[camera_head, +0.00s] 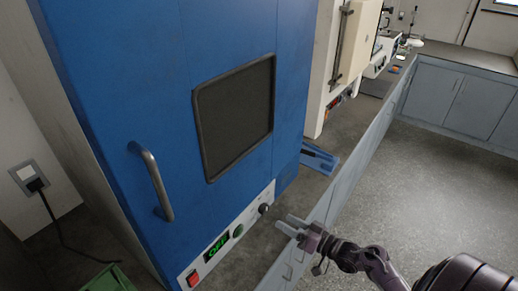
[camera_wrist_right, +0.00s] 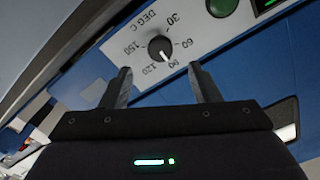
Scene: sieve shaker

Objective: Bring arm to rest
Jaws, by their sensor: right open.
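My right gripper (camera_head: 291,226) is in the lower middle of the head view, in front of the control panel of a blue oven. In the right wrist view its two fingers (camera_wrist_right: 162,85) are apart with nothing between them. The black temperature knob (camera_wrist_right: 160,48) shows beyond the fingertips, apart from them as far as I can tell. In the head view the knob (camera_head: 264,208) is left of and above the fingertips. My right arm reaches in from the lower right. My left gripper is not in view.
The blue oven (camera_head: 110,90) has a closed door with a handle (camera_head: 150,180), a red switch (camera_head: 192,278) and a green display reading OFF (camera_head: 216,246). A blue object (camera_head: 318,158) lies on the counter to its right. A cream machine (camera_head: 350,50) stands beyond. Open floor (camera_head: 440,180) is at right.

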